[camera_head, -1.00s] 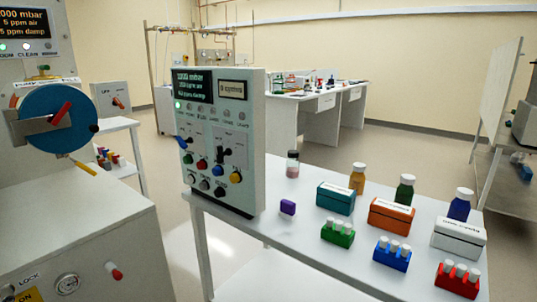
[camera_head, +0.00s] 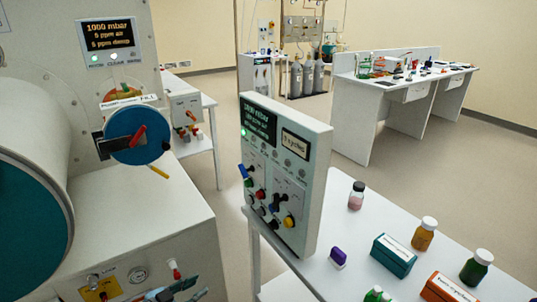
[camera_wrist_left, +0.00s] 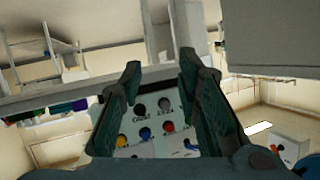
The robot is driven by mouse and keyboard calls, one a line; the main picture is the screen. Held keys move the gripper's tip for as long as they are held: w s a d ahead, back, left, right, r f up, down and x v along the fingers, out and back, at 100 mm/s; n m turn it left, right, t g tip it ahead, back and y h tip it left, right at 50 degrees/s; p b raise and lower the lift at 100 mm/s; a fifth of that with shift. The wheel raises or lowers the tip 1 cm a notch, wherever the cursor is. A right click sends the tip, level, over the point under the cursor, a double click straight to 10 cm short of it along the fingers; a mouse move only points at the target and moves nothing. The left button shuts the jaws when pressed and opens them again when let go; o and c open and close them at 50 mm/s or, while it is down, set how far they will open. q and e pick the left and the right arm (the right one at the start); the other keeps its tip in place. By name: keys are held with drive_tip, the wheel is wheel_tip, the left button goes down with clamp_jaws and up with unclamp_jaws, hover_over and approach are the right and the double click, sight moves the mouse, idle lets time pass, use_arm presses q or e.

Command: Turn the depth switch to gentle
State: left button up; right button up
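The grey control panel (camera_head: 287,165) stands upright on the white bench, with a dark display, a small readout, levers and coloured knobs on its front. A black switch lever (camera_head: 281,199) sits on its lower right part, above a yellow knob (camera_head: 289,221). The labels are too small to read, so I cannot tell which control is the depth switch.
A large glovebox (camera_head: 120,215) with a blue round door (camera_head: 138,135) stands at the left. Floor shows between glovebox and bench.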

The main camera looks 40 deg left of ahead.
use_arm(q)
drive_tip(key=w+d+r+m+t+h+p, duration=0.1)
drive_tip(key=w+d+r+t+h+p, duration=0.15)
drive_tip(key=r, duration=1.25)
drive_tip(key=h+p, duration=0.4)
approach(273, 201)
use_arm(e)
wheel_tip(273, 201, up, 10)
drive_tip(key=w, duration=0.2)
use_arm(q)
drive_tip(key=shift+m+t+y, duration=0.25)
drive_tip(key=shift+m+t, duration=0.15)
drive_tip(key=shift+t, duration=0.05)
drive_tip(key=b+x, duration=0.2)
drive_tip(key=b, duration=0.1)
drive_tip(key=f+b+x, duration=0.1)
drive_tip(key=b+x, duration=0.5)
drive_tip(key=b, duration=0.1)
drive_tip(key=shift+d+f, duration=0.15)
drive_tip(key=shift+f, duration=0.15)
drive_tip(key=shift+w+d+r+b, duration=0.1)
drive_tip(key=shift+w+r+b, duration=0.2)
drive_tip(key=shift+s+r, duration=0.1)
drive_tip(key=shift+r, duration=0.05)
use_arm(e)
wheel_tip(273, 201, down, 10)
drive_tip(key=shift+s+a, duration=0.15)
drive_tip(key=shift+s, duration=0.25)
use_arm(q)
clamp_jaws()
